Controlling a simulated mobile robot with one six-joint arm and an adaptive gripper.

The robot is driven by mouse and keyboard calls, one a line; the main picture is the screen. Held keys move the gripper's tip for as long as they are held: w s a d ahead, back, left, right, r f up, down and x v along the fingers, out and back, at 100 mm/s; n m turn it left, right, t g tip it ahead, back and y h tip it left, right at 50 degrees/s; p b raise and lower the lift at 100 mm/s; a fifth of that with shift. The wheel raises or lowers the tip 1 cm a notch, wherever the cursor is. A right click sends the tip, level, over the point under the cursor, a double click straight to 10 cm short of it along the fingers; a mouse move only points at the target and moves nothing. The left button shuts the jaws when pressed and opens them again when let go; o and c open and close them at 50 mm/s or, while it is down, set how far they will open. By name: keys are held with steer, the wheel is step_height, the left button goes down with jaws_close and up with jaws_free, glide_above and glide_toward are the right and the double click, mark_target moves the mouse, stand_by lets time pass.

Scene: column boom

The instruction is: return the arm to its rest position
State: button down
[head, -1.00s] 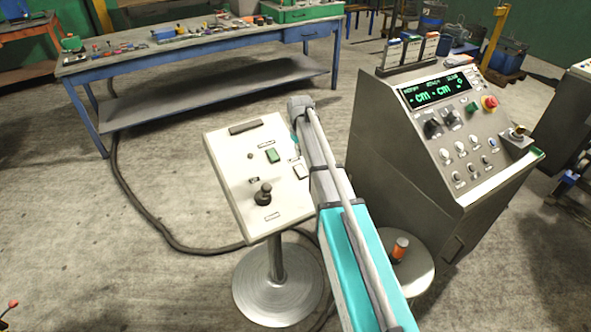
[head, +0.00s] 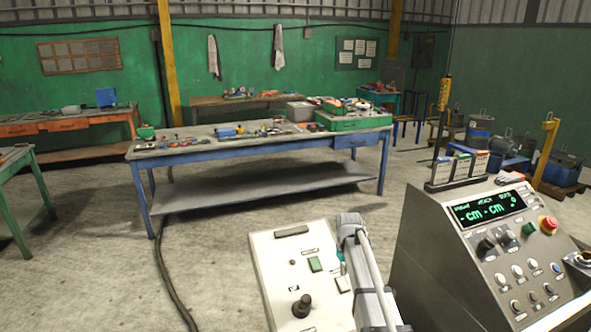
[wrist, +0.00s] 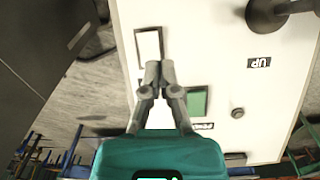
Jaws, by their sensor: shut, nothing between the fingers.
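My gripper (wrist: 158,78) is shut and empty in the wrist view. It is in front of the white control panel (wrist: 225,70), with its fingertips near a white rocker switch (wrist: 149,45) and a green button (wrist: 197,103). I cannot tell whether the fingers touch the panel. In the head view my arm rises over the right side of the panel (head: 279,262), and its end hides part of it; the fingers do not show there. The panel carries a black joystick (head: 302,306) and a green button (head: 315,264).
A grey console (head: 425,255) with a green display and a red emergency button (head: 548,224) stands close on the right. A blue workbench (head: 250,150) with several small items stands behind. A cable (head: 172,280) runs over the floor.

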steer(key=s+a+m, duration=0.1)
steer(key=s+m, duration=0.2)
steer(key=s, duration=2.1)
steer(key=shift+s+a, duration=0.15)
steer(key=shift+a, duration=0.25)
steer(key=shift+s, duration=0.1)
